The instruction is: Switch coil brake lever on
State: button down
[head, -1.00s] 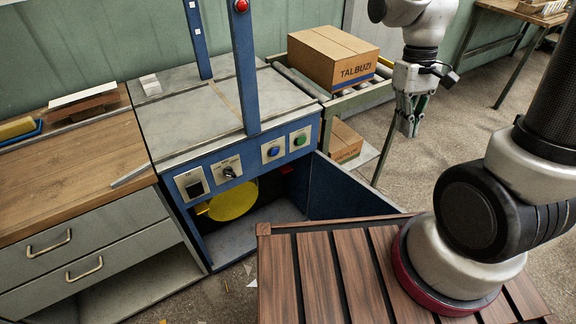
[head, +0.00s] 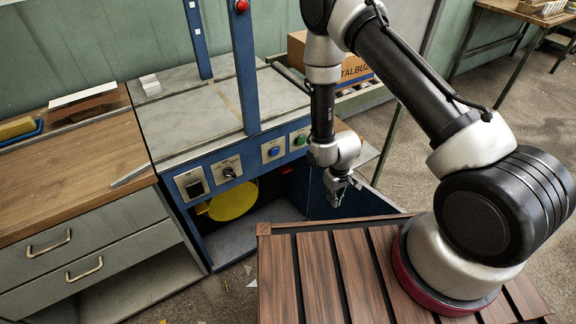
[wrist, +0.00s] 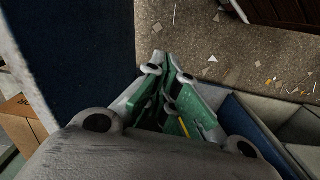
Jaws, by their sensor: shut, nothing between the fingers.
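The yellow strap coil (head: 233,200) sits in the open lower compartment of the blue machine (head: 222,163). I cannot make out a brake lever on it in either view. My gripper (head: 343,189) is shut and empty, pointing down in front of the open blue door (head: 377,203), to the right of the coil. In the wrist view my gripper (wrist: 168,68) has its green fingers together, with the floor beyond them. A thin yellow sliver (wrist: 184,126) shows beside the fingers; I cannot tell what it is.
The front panel carries a black switch (head: 194,186), a rotary knob (head: 229,172), a blue button (head: 274,151) and a green button (head: 300,139). A drawer cabinet (head: 75,245) stands left. A cardboard box (head: 352,68) is behind my arm. Scraps lie on the floor.

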notch_tip(320, 180, down, 8)
jog(key=a+t, duration=0.2)
jog(key=t+y, duration=0.6)
jog(key=t, duration=0.4)
send_near(288, 170)
notch_tip(288, 170, up, 4)
jog(key=shift+f+n, duration=0.15)
jog(key=shift+n, duration=0.25)
jog(key=x, duration=1)
jog(key=shift+f, duration=0.1)
jog(key=shift+s+f, duration=0.1)
jog(key=shift+s, duration=0.05)
